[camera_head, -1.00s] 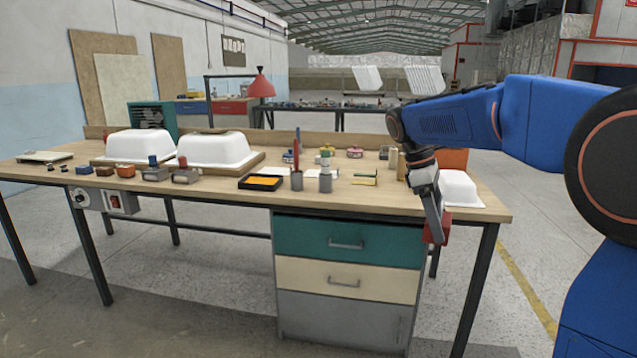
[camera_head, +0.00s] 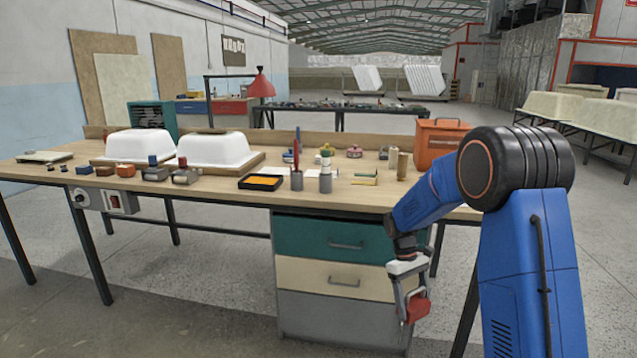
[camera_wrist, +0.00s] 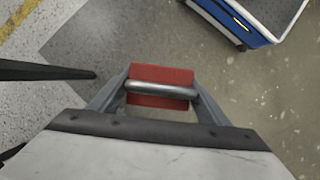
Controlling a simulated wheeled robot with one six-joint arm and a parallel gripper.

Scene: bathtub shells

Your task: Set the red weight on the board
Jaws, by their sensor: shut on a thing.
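The red weight (camera_head: 418,309) is a block with a metal handle bar. My gripper (camera_head: 408,300) is shut on it and holds it in the air in front of the bench drawers, below the bench top. In the wrist view the red weight (camera_wrist: 160,74) sits between the two fingers, its grey bar across them. On the bench, a white tub shell (camera_head: 218,149) rests on a wooden board (camera_head: 256,162), and another white shell (camera_head: 139,143) sits to its left. A small brownish flat piece (camera_head: 208,131) lies on top of the right shell. I cannot tell which piece is the task's board.
The bench top (camera_head: 340,195) holds a black tray with a yellow pad (camera_head: 260,182), grey cups with tools (camera_head: 297,180), small weight-like blocks (camera_head: 186,175) and an orange toolbox (camera_head: 440,140). A red lamp (camera_head: 261,86) stands behind. Open floor lies in front of the bench.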

